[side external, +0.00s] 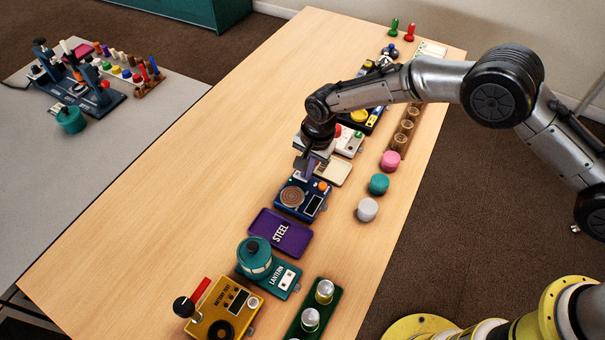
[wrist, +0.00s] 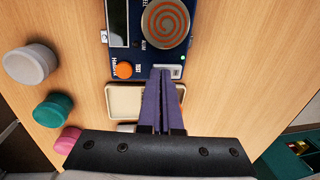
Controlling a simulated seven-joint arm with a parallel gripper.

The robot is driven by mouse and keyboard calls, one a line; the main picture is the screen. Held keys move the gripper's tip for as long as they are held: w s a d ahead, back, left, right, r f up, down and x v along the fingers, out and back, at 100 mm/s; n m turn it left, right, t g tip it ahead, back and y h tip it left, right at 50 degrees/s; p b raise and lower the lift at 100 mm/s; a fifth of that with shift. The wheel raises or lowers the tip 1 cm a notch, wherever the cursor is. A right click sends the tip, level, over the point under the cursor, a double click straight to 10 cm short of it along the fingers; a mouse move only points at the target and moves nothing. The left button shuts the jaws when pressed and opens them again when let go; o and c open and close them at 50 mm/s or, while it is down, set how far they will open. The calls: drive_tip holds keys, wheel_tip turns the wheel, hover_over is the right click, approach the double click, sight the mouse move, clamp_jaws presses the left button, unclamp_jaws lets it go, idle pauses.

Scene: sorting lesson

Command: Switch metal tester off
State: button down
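The metal tester (side external: 303,198) is a dark blue box with a copper spiral plate, an orange knob and a small dark display. In the wrist view its spiral (wrist: 166,24), orange knob (wrist: 124,71) and a white rocker switch (wrist: 172,72) show. A small green light (wrist: 182,58) shows beside the switch. My gripper (side external: 308,174) points down at the tester's far edge. Its purple fingers (wrist: 161,72) are together, with nothing seen between them. The tips overlap the switch's left part in the wrist view; whether they touch it I cannot tell.
A cream tray (side external: 336,172) lies just behind the tester. A purple STEEL tray (side external: 280,233) lies in front. Grey (side external: 367,209), teal (side external: 379,184) and pink (side external: 390,161) round pieces stand to the right. The table's left half is clear.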

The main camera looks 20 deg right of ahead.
drive_tip(key=shift+f, duration=0.15)
drive_tip(key=shift+r, duration=3.6)
